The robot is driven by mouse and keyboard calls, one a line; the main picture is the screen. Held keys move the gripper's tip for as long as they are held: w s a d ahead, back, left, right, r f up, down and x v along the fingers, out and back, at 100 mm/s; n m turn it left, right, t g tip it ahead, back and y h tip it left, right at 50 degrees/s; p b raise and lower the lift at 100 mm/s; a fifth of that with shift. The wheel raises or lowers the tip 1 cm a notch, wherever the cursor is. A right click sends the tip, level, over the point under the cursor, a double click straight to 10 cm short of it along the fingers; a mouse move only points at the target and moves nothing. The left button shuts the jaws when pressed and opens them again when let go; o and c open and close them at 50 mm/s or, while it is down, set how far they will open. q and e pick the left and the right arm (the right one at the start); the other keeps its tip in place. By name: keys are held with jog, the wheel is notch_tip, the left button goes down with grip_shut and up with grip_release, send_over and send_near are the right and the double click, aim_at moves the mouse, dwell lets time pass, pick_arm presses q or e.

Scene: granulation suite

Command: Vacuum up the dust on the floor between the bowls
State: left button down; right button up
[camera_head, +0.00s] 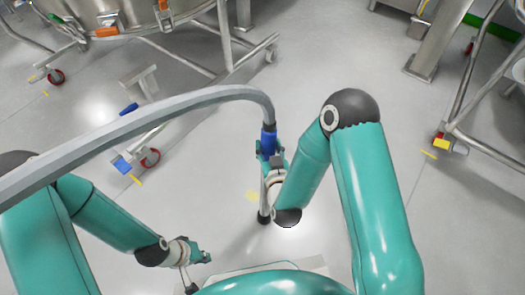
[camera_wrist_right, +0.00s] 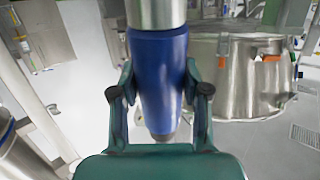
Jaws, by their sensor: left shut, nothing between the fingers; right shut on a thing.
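My right gripper (camera_head: 272,160) is shut on the blue grip of the vacuum wand (camera_head: 268,140); the blue grip (camera_wrist_right: 158,75) also fills the middle of the right wrist view between the fingers. A grey hose (camera_head: 190,103) arches from the wand's top to the left. The wand's dark lower end (camera_head: 264,216) is near the floor; whether it touches cannot be told. A faint yellow dust patch (camera_head: 252,196) lies on the floor just left of the wand. My left gripper (camera_head: 203,257) is shut and empty, low and left of the wand.
A steel bowl (camera_head: 140,22) on a wheeled frame stands at upper left; it shows in the wrist view (camera_wrist_right: 235,80). Another wheeled frame (camera_head: 470,140) stands at the right edge. A steel column (camera_head: 437,45) stands at upper right. Open grey floor (camera_head: 300,75) lies between them.

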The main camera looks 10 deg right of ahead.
jog(key=shift+r, duration=0.1)
jog(key=w+a+b, duration=0.3)
jog(key=w+a, duration=0.8)
jog(key=w, duration=0.1)
jog(key=shift+w, duration=0.4)
dwell(1.2)
jog(key=shift+w+d+b, duration=0.7)
jog(key=shift+w+d, duration=0.25)
jog(key=shift+d, duration=0.2)
